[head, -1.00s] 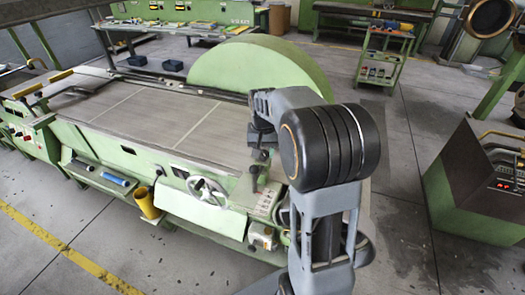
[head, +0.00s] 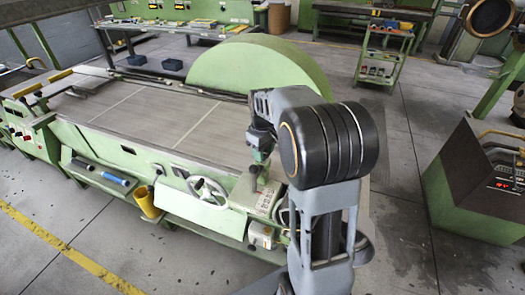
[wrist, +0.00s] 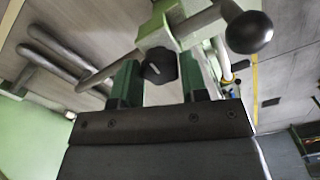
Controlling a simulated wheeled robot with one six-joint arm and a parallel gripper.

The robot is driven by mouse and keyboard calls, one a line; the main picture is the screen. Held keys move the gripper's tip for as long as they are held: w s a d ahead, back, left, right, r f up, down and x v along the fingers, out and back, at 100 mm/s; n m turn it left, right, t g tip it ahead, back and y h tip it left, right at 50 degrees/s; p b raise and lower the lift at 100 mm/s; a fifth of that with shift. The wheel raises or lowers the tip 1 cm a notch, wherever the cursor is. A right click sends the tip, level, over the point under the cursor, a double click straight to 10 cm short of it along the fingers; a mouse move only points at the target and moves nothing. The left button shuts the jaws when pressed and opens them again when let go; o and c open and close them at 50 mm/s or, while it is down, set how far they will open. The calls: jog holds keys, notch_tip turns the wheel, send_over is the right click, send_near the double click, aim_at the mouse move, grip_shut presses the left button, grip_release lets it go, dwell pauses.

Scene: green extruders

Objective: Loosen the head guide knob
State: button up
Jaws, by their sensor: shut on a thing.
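The head guide knob (wrist: 160,66) is a small black lobed knob with a pale pin at its centre. It sits on a pale green bracket (wrist: 160,32) in the upper middle of the wrist view. My gripper (wrist: 161,80) has its two green fingers on either side of the knob, shut on it. In the head view my gripper (head: 261,156) is low at the front right of the green machine (head: 190,160), beside its large rounded green cover (head: 262,72). The knob cannot be made out there.
A grey lever with a black ball (wrist: 249,32) stands close to the right of the knob. Bent metal bars (wrist: 62,58) lie to the left. A handwheel (head: 207,192) and a yellow cylinder (head: 145,202) are at the machine's front. The floor (head: 405,240) to the right is clear.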

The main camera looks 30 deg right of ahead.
jog(key=shift+n, duration=0.5)
jog(key=o, duration=0.9)
jog(key=shift+r, duration=0.15)
notch_tip(320, 180, up, 14)
jog(key=shift+f, duration=0.2)
dwell(0.6)
